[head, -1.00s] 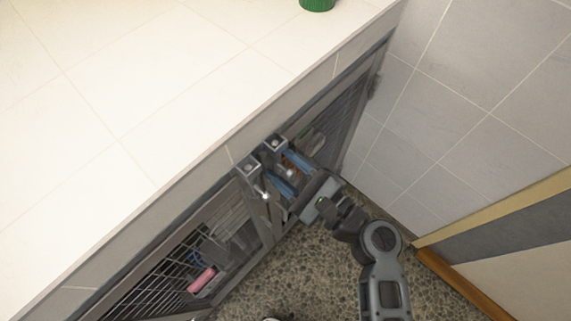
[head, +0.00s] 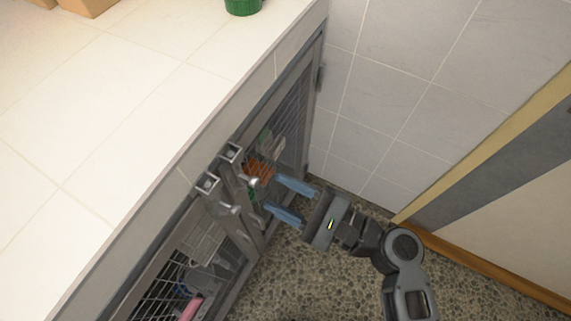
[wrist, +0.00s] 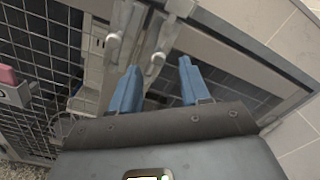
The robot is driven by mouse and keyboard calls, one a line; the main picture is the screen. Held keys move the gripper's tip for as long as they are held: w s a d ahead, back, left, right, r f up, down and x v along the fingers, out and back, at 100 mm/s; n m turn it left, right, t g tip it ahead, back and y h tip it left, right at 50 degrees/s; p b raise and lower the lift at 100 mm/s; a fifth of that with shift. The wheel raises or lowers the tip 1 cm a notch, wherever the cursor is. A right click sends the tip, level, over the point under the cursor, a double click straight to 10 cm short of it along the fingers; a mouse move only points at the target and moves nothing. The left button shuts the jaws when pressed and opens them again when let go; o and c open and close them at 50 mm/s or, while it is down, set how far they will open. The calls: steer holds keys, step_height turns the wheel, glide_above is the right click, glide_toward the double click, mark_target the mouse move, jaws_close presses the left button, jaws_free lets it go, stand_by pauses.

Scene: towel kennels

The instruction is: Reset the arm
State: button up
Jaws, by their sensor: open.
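My gripper (head: 284,200) is open, its two blue fingers apart with nothing between them. In the head view it stands in front of the right kennel door (head: 286,130), near the latches. In the wrist view my gripper (wrist: 156,88) points at the kennel front, with one metal latch (wrist: 117,45) and a second latch (wrist: 160,50) beyond the fingers. Both kennel doors look shut, though my gripper hides part of the right one.
A pale tiled counter (head: 120,130) tops the kennels, with a green container (head: 243,5) and cardboard boxes (head: 88,6) on it. A tiled wall (head: 400,90) is close on the right. Pebbled floor (head: 290,270) is clear below. A pink item (head: 190,308) shows behind the left mesh.

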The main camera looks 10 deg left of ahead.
steer(key=s+d+f+n+t+h, duration=0.2)
steer(key=s+d+f+h, duration=0.2)
steer(key=s+d+h, duration=0.3)
steer(key=s+d+f+n+t+h, duration=0.25)
steer(key=s+d+h, duration=0.2)
steer(key=d, duration=0.45)
steer(key=s+d+r+n+t+h, duration=0.2)
steer(key=s+d+r+n, duration=0.2)
steer(key=r, duration=0.4)
steer(key=s+d+r+n+t+h, duration=0.2)
steer(key=s+d+r+n, duration=0.3)
steer(key=r, duration=0.4)
steer(key=shift+s+n+h, duration=0.75)
steer(key=shift+s+n, duration=0.1)
steer(key=shift+s, duration=0.3)
steer(key=shift+r, duration=0.1)
